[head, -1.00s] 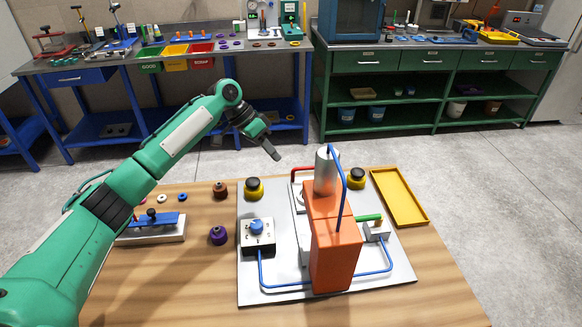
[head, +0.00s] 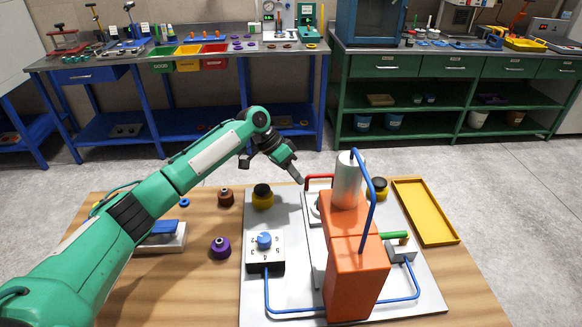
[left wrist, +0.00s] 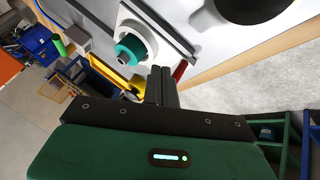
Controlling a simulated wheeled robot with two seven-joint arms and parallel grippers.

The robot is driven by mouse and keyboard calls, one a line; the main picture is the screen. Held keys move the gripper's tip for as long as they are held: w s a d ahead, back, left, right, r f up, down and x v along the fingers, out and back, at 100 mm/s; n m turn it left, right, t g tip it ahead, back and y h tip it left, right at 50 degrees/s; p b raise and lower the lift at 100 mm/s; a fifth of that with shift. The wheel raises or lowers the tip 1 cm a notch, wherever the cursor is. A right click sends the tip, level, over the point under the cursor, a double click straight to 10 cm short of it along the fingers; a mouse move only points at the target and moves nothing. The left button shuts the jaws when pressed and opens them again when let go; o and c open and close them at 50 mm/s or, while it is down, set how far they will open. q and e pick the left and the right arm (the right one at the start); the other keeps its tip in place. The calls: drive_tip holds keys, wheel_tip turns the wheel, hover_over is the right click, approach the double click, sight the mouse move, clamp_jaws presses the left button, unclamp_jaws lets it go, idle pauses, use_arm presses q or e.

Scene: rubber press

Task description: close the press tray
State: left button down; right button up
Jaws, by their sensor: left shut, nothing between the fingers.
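The orange press (head: 355,262) with its silver cylinder (head: 348,180) stands on a grey plate. The press tray (head: 309,203) sticks out at the far side of the press, mostly hidden by it in the head view. Its red handle (head: 318,178) is at its far end. In the left wrist view, the tray carries a white ring (left wrist: 128,22) with a teal piece (left wrist: 131,50) in it. My left gripper (head: 297,178) is shut and empty, just left of the red handle, which also shows beside the fingertips in the left wrist view (left wrist: 180,70). Contact is unclear. My right gripper is not visible.
A switch box (head: 265,250) is at front left, a yellow tray (head: 425,212) at right. Purple (head: 221,248) and brown (head: 225,197) parts lie on the wooden table. Open floor lies beyond.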

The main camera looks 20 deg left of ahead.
sight(306, 199)
use_arm(q)
drive_tip(key=x, duration=0.4)
drive_tip(key=shift+p, duration=0.35)
drive_tip(key=shift+d+f, duration=0.3)
drive_tip(key=shift+f, duration=0.2)
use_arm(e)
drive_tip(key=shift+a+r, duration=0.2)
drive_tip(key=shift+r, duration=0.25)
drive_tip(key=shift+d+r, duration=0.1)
